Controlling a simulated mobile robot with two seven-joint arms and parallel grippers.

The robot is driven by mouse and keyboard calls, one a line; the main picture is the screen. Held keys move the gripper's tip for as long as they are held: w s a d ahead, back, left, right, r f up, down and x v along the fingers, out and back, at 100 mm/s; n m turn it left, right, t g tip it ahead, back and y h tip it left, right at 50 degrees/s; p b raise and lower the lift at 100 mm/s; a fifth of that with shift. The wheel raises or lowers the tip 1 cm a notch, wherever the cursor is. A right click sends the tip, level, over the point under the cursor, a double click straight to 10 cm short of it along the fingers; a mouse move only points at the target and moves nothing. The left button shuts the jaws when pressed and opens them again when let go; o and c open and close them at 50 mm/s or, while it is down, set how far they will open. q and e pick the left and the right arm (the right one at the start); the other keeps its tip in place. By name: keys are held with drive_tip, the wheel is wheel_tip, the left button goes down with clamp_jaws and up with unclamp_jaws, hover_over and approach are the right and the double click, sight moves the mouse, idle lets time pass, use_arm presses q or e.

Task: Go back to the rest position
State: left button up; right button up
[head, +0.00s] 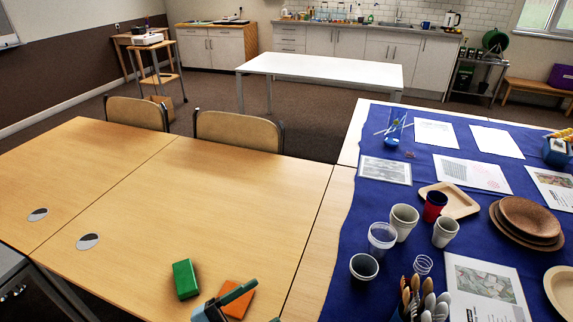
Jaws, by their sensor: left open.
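My right gripper is not in view.
The table's left part is clear.

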use_arm(q)
drive_tip(key=s+a+f+n+t+y+p, duration=0.1)
drive_tip(key=s+a+f+n+t+y, duration=0.2)
drive_tip(key=a+f+n+t+y, duration=0.5)
drive_tip(key=s+a+f+n+g+y+p, duration=0.1)
drive_tip(key=s+a+f+n+g+y, duration=0.2)
drive_tip(key=s, duration=0.6)
drive_tip(key=s+a+f+n+g+y, duration=0.3)
drive_tip(key=s+f+n+g, duration=0.3)
drive_tip(key=s, duration=0.4)
wheel_tip(320, 180, down, 2)
drive_tip(key=shift+a+f+n+y+p, duration=0.15)
drive_tip(key=shift+n+y+p, duration=0.25)
drive_tip(key=shift+n+y, duration=0.45)
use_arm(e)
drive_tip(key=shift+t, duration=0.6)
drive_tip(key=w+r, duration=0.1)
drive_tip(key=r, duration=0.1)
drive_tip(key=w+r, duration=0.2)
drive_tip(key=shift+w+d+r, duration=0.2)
use_arm(q)
drive_tip(key=shift+s, duration=0.1)
